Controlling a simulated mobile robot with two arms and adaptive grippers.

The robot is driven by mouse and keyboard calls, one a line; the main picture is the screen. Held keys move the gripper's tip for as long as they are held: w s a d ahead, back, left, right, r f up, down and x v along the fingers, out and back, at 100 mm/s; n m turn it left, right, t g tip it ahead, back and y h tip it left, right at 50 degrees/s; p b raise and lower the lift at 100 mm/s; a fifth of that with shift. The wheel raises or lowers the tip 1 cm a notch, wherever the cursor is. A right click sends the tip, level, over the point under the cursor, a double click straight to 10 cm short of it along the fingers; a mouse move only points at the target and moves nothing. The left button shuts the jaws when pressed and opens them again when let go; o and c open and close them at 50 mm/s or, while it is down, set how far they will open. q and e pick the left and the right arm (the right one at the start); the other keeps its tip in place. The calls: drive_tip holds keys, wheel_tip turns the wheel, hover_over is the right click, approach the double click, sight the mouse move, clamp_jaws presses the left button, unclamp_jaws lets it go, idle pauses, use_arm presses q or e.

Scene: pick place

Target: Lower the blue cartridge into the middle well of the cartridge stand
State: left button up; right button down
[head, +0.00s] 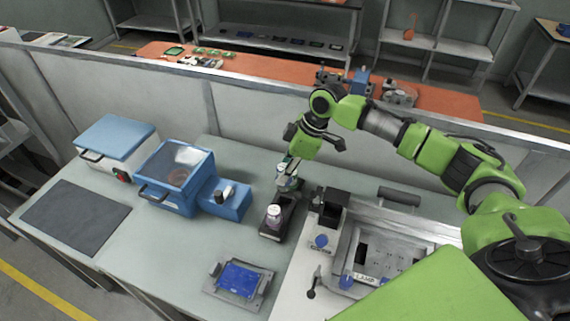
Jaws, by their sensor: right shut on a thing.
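The cartridge stand (270,236) is a dark, narrow block near the middle of the bench, running away from me. A whitish cartridge with a purplish band (274,212) stands upright at its near part. My right gripper (288,170) points down over the far end of the stand and is shut on a small pale cartridge (287,184). I take this for the blue cartridge, but its colour is hard to tell. The held cartridge hangs at or just above the stand's far part; I cannot tell whether it touches. The wells are mostly hidden. My left gripper is out of view.
Left of the stand are a blue box machine (176,178) and a blue-topped box (115,140). A grey fixture with a blue plate (240,280) lies in front. A metal fixture station (385,252) stands close on the right. A low partition (250,112) runs behind.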

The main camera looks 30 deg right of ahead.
sight(284, 191)
drive_tip(key=shift+a+f+b, duration=0.15)
drive_tip(key=shift+f+b, duration=0.7)
wheel_tip(284, 191, down, 3)
drive_tip(key=b, duration=0.3)
drive_tip(key=shift+f, duration=0.6)
drive_tip(key=shift+p, duration=0.4)
drive_tip(key=shift+p, duration=0.35)
drive_tip(key=shift+f, duration=1)
drive_tip(key=shift+f, duration=0.45)
idle(0.6)
